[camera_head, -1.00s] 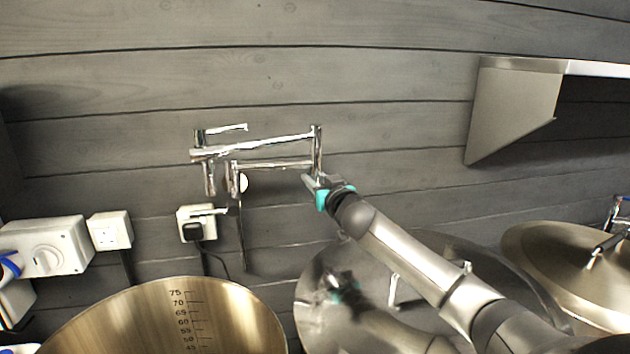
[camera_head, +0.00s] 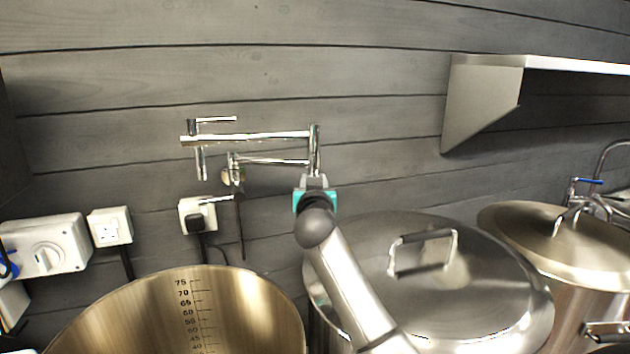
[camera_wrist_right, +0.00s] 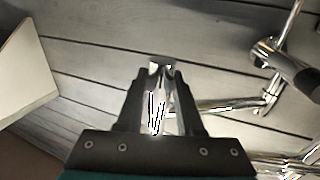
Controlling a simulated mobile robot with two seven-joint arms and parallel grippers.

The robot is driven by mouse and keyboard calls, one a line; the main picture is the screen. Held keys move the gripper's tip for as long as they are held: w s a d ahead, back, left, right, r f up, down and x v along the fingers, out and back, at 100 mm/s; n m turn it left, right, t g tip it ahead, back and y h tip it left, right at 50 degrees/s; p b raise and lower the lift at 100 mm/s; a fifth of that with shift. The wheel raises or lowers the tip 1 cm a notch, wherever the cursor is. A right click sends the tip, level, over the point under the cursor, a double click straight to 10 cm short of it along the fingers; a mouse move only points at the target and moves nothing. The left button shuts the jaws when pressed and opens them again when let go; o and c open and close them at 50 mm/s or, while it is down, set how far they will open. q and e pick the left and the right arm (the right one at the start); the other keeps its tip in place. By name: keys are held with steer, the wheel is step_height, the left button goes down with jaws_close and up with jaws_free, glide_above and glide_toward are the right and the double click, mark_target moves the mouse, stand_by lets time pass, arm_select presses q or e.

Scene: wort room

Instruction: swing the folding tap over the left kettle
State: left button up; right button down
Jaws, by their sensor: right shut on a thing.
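The chrome folding tap (camera_head: 250,137) is fixed to the grey plank wall in the head view. Its lower arm runs right from the wall mount (camera_head: 232,170) to an upright joint, and its upper arm folds back left to a downward spout (camera_head: 201,163). The open left kettle (camera_head: 82,325), brassy inside with a scale, stands below. The spout appears above its back rim, but I cannot tell the depth. My right gripper (camera_head: 314,182) is shut on the lower end of the upright joint. The wrist view shows chrome (camera_wrist_right: 157,112) between its fingers (camera_wrist_right: 161,72). My left gripper is not in view.
A lidded kettle (camera_head: 470,270) stands behind my right forearm, with another lidded pot (camera_head: 560,245) farther right. A metal shelf (camera_head: 485,105) juts from the wall at upper right. Sockets (camera_head: 109,227) and a plug with cable (camera_head: 197,217) are below the tap.

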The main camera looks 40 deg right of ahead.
steer(key=shift+s+a+f, duration=0.15)
steer(key=shift+s+a, duration=0.35)
steer(key=shift+a, duration=0.35)
steer(key=c, duration=0.7)
jaws_free()
steer(key=shift+a, duration=0.1)
steer(key=shift+o, duration=0.8)
steer(key=shift+s, duration=0.15)
steer(key=b+v, duration=0.1)
steer(key=v, duration=1.4)
